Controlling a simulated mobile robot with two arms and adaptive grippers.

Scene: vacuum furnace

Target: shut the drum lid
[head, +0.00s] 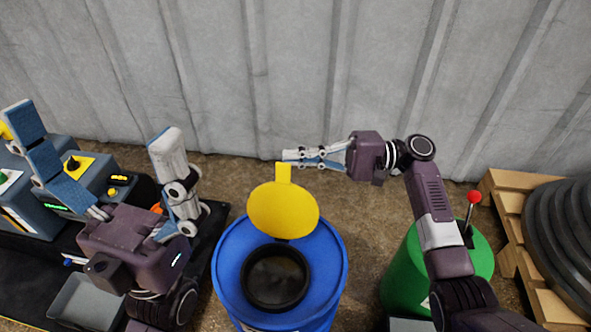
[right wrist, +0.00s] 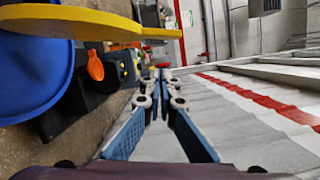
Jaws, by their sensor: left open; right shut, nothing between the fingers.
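The blue drum (head: 333,275) stands upright in the lower middle of the head view, with a black-rimmed round opening (head: 275,278) on top. Its yellow lid (head: 283,210) is raised at the opening's far side, with a narrow tab (head: 284,173) at its top. The opening is uncovered. My right gripper (head: 287,156) is shut and empty, its tips just above or behind the tab; I cannot tell whether they touch. In the right wrist view the lid (right wrist: 70,22) is seen edge-on, left of my right fingers (right wrist: 160,73). My left gripper (head: 93,122) is open and empty, left of the drum.
Blue-grey control boxes (head: 100,182) and a grey tray (head: 88,302) are at the left near my left arm. A green drum (head: 400,277) with a red-knobbed lever (head: 472,197) stands at the right, beside a wooden pallet (head: 508,205). A corrugated wall (head: 300,70) closes the back.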

